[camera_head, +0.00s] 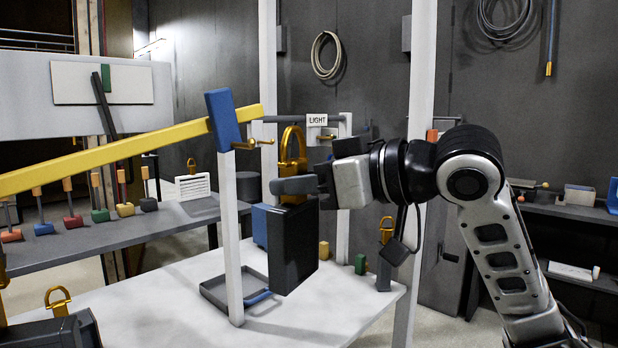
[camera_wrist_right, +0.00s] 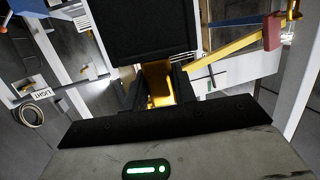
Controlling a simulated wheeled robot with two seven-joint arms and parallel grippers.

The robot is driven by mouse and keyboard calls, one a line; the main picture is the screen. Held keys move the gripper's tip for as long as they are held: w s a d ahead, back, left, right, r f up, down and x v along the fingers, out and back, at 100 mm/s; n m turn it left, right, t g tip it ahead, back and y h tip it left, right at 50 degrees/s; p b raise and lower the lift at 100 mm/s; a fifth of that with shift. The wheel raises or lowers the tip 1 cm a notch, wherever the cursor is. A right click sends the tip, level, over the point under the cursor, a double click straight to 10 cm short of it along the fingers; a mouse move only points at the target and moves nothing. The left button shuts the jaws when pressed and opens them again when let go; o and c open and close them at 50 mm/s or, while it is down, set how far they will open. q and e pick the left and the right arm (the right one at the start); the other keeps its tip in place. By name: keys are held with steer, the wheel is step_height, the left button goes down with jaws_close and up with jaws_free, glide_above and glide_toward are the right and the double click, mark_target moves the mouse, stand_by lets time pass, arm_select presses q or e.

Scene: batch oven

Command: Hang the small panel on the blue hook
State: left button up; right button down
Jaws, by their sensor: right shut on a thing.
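The black panel (camera_head: 293,248) hangs upright from my right gripper (camera_head: 298,187), which is shut on its yellow loop handle (camera_head: 293,145). The right wrist view shows the black panel (camera_wrist_right: 145,30) and the yellow handle (camera_wrist_right: 158,80) between the fingers. The blue hook block (camera_head: 224,120) sits atop a white post, with a brass peg (camera_head: 252,144) pointing right. The loop is right of this peg with a visible gap; their difference in depth is unclear. My left gripper is not in view.
A yellow beam (camera_head: 120,155) runs beside the blue block. A LIGHT sign (camera_head: 317,120) stands behind the loop. A grey tray (camera_head: 215,292) lies on the white table (camera_head: 180,275). Another dark box with a yellow loop (camera_head: 58,301) is at lower left. Coloured blocks line the left bench.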

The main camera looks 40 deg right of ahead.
steer(key=shift+w+r, duration=0.1)
steer(key=shift+w, duration=0.5)
arm_select(q)
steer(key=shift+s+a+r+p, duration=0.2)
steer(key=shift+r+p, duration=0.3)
steer(key=shift+p, duration=0.6)
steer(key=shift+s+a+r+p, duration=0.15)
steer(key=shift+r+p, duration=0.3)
steer(key=shift+p, duration=0.6)
arm_select(e)
steer(key=w+f, duration=0.1)
steer(key=w, duration=0.8)
steer(key=shift+a, duration=0.4)
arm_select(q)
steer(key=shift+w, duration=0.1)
arm_select(e)
steer(key=shift+w, duration=0.15)
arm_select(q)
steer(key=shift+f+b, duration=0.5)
arm_select(e)
steer(key=shift+f, duration=0.8)
steer(key=c, duration=1.5)
jaws_free()
steer(key=shift+c, duration=0.2)
steer(key=shift+o, duration=0.9)
